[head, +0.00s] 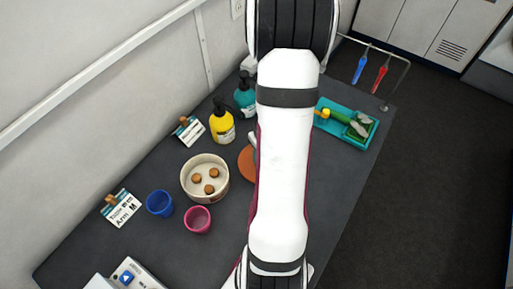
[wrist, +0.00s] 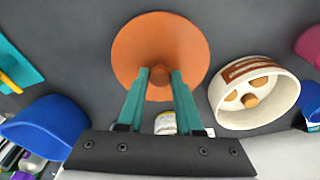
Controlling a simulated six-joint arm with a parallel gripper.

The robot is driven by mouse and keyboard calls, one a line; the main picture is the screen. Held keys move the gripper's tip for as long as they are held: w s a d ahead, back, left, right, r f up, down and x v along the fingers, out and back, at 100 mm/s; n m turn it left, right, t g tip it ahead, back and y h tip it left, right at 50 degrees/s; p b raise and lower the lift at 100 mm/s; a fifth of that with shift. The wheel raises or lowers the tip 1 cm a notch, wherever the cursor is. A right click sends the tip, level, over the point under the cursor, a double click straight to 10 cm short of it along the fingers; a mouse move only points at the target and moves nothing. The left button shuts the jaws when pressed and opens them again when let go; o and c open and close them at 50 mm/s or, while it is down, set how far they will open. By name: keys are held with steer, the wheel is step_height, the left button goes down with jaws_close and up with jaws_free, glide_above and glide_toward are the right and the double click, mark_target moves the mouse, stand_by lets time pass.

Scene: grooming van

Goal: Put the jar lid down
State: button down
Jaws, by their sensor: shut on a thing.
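The jar lid is an orange-brown disc with a knob, seen in the wrist view (wrist: 160,35) and partly behind my arm in the head view (head: 245,165). My gripper (wrist: 160,77) is shut on the lid's knob, one teal finger on each side. The cream jar (wrist: 228,112) stands uncovered to the right of the lid in the wrist view, with brown round treats inside. In the head view the jar (head: 186,180) is left of the lid. Whether the lid touches the counter is unclear.
The dark counter (head: 150,240) also holds a blue cup (head: 159,203), a pink cup (head: 197,219), a yellow bottle (head: 222,128), a teal bottle (head: 245,100) and a teal tray (head: 372,117). My arm hides the counter's middle.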

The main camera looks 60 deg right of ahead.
steer(key=shift+f, duration=0.95)
steer(key=shift+f, duration=0.1)
steer(key=c, duration=0.6)
jaws_free()
step_height(320, 180, up, 12)
steer(key=s, duration=0.1)
steer(key=w+a+r, duration=0.3)
steer(key=a+r, duration=0.1)
steer(key=a, duration=0.6)
steer(key=s+a+r, duration=0.1)
steer(key=s+a, duration=0.1)
steer(key=a, duration=0.4)
steer(key=s+a+r+g+y, duration=0.1)
steer(key=s+a, duration=0.1)
steer(key=a, duration=0.5)
steer(key=s+a+r+m+y, duration=0.1)
steer(key=s+a, duration=0.2)
steer(key=a, duration=0.3)
steer(key=shift+a+r, duration=0.2)
steer(key=shift+r, duration=0.1)
